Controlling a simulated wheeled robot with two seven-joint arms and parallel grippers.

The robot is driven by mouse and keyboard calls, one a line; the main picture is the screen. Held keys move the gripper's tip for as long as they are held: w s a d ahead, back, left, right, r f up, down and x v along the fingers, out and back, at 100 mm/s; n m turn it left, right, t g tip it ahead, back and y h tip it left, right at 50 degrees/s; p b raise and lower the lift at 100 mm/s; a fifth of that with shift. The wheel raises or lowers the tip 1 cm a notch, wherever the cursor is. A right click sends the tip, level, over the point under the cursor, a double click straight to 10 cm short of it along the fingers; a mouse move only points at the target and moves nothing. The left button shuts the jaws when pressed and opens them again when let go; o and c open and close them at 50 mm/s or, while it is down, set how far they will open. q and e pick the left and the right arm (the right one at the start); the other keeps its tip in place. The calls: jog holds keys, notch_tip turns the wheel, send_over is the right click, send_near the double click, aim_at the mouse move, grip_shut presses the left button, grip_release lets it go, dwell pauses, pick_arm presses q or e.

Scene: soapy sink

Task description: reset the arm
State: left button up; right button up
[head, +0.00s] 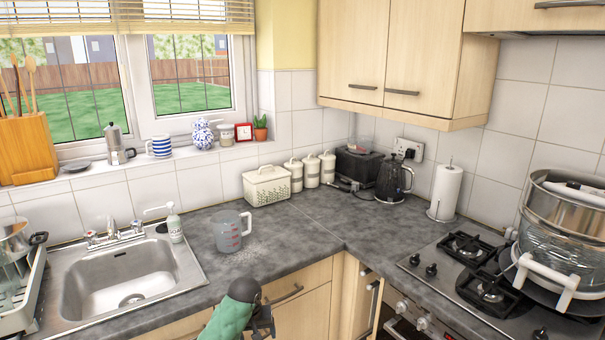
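One of my arms, likely the left, comes in at the bottom edge left of centre, with a green link and a dark end. The dark gripper (263,319) at its end is small and partly cut off, so its opening cannot be told. It is in front of the counter edge, by the lower cabinet doors, and I see nothing clearly held in it. My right gripper is not in view. The steel sink (128,272) with its tap (112,229) is at the left. A soap dispenser (174,229) stands at its back right corner.
Containers, a toaster and a black kettle (392,179) line the back. A paper roll (445,194) and the hob with large steel pots (568,219) are right. Front-middle counter is clear.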

pick_arm(q)
jog(key=s+a+f+m, duration=0.1)
jog(key=s+f, duration=0.2)
jog(key=s, duration=0.7)
jog(key=s+f+m, duration=0.1)
jog(key=s+f, duration=0.3)
jog(key=s, duration=0.7)
jog(key=s+a+r+m+t, duration=0.1)
jog(key=s+a+r, duration=0.15)
jog(key=s, duration=0.85)
jog(key=s+a+r+t, duration=0.1)
jog(key=s+a, duration=0.3)
jog(key=s, duration=0.6)
notch_tip(320, 180, down, 26)
jog(key=w+d+g, duration=0.1)
jog(key=s+f, duration=0.3)
jog(key=f, duration=0.7)
jog(key=s+f+g, duration=0.1)
jog(key=s+f, duration=0.3)
jog(key=f, duration=0.6)
jog(key=shift+s+d+f+m, duration=0.2)
jog(key=shift+d+f+m, duration=0.1)
jog(key=shift+d, duration=0.05)
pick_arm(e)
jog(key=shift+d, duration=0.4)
